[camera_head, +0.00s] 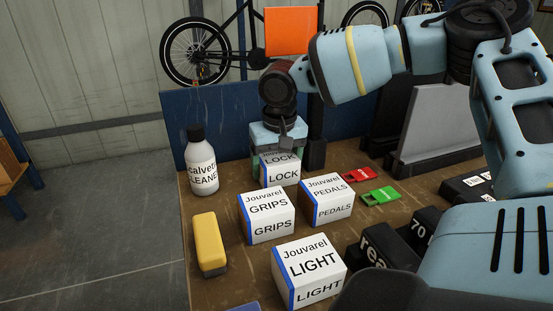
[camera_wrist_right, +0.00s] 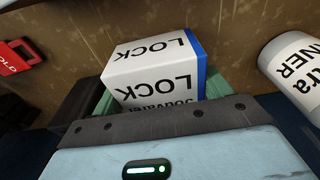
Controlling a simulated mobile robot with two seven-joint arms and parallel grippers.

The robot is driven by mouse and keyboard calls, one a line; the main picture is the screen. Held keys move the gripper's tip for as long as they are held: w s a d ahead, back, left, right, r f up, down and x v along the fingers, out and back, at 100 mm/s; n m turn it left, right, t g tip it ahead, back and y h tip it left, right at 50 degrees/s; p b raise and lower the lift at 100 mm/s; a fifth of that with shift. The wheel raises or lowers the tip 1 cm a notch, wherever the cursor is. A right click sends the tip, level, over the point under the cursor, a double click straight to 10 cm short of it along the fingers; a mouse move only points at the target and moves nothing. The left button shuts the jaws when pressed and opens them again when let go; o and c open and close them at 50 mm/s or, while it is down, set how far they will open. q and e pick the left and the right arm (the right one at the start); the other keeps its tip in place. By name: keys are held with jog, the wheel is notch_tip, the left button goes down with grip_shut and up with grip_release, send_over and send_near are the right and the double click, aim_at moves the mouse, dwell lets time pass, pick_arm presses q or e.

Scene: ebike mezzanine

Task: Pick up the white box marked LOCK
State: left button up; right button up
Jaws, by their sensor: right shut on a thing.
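The white box marked LOCK (camera_head: 280,170), with a blue edge stripe, is at the back of the brown workbench in the head view. My right gripper (camera_head: 279,152) reaches down from above and is shut on it, with a finger along each side. In the right wrist view the LOCK box (camera_wrist_right: 155,70) sits between the green-tipped fingers of my right gripper (camera_wrist_right: 155,97). Part of the box's top is hidden by the gripper. I cannot tell whether the box touches the bench. My left gripper is not in view.
White boxes marked GRIPS (camera_head: 267,216), PEDALS (camera_head: 327,199) and LIGHT (camera_head: 309,271) stand in front. A cleaner bottle (camera_head: 201,165) and a yellow block (camera_head: 210,244) are left. Red (camera_head: 359,174) and green (camera_head: 381,196) items lie right. A blue panel (camera_head: 225,125) stands behind.

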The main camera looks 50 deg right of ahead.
aim_at(279, 159)
jog(key=shift+s+a+r, duration=0.15)
jog(key=shift+s+r, duration=0.15)
jog(key=shift+r, duration=0.3)
jog(key=r, duration=0.3)
jog(key=r+p, duration=0.1)
jog(key=r, duration=0.6)
jog(key=shift+s+a+r, duration=0.15)
jog(key=shift+s+r, duration=0.1)
jog(key=s+a, duration=0.4)
jog(key=s, duration=0.4)
jog(key=s+a+p, duration=0.1)
jog(key=s+a, duration=0.4)
jog(key=s, duration=0.3)
jog(key=shift+s+f, duration=0.15)
